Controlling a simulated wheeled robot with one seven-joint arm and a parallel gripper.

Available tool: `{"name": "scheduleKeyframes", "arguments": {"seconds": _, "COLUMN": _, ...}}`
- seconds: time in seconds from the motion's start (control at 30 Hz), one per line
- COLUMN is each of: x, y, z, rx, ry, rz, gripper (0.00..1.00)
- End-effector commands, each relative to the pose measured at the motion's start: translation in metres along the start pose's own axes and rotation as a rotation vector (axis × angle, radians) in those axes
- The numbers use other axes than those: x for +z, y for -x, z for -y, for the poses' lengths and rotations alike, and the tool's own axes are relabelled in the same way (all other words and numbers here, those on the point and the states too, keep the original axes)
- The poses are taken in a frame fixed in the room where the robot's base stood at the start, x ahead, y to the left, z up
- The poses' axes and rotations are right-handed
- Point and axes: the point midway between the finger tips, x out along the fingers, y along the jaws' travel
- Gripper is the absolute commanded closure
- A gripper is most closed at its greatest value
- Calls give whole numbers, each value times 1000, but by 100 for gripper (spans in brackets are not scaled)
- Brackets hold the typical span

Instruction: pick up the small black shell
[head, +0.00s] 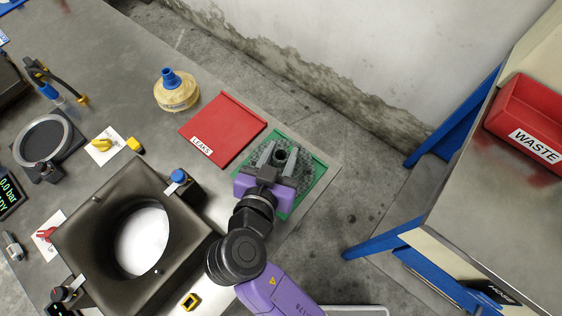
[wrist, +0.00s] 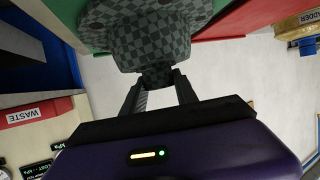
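The small black shell (head: 287,181) is a dark grey checkered piece with a round flared body and a narrow neck. It lies on the green mat (head: 321,171) near the table corner. In the wrist view the shell (wrist: 150,35) fills the top middle, its neck pointing toward my gripper. My gripper (head: 279,156) is over the shell, its two grey fingers parted, one on each side of the neck. The wrist view also shows my gripper's fingertips (wrist: 160,76) beside the neck end. A small gap seems to remain; contact is not clear.
A red "LEAKS" tray (head: 230,125) lies beside the green mat. A black block with a large round opening (head: 90,220) stands left of my arm. A yellow-and-blue piece (head: 176,90) stands farther back. A red waste bin (head: 535,100) is on another table, across open floor.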

Motion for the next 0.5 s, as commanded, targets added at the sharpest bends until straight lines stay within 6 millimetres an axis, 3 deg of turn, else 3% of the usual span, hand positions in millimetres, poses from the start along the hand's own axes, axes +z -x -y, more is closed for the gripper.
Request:
{"name": "scheduleKeyframes", "arguments": {"seconds": 0.03, "x": 0, "y": 0, "z": 0, "rx": -1, "ry": 0, "rz": 0, "gripper": 79}}
{"name": "scheduleKeyframes", "arguments": {"seconds": 0.13, "x": 0, "y": 0, "z": 0, "rx": -1, "ry": 0, "rz": 0, "gripper": 99}}
{"name": "scheduleKeyframes", "arguments": {"seconds": 0.17, "x": 0, "y": 0, "z": 0, "rx": -1, "ry": 0, "rz": 0, "gripper": 100}}
{"name": "scheduleKeyframes", "arguments": {"seconds": 0.5, "x": 0, "y": 0, "z": 0, "rx": -2, "ry": 0, "rz": 0, "gripper": 100}}
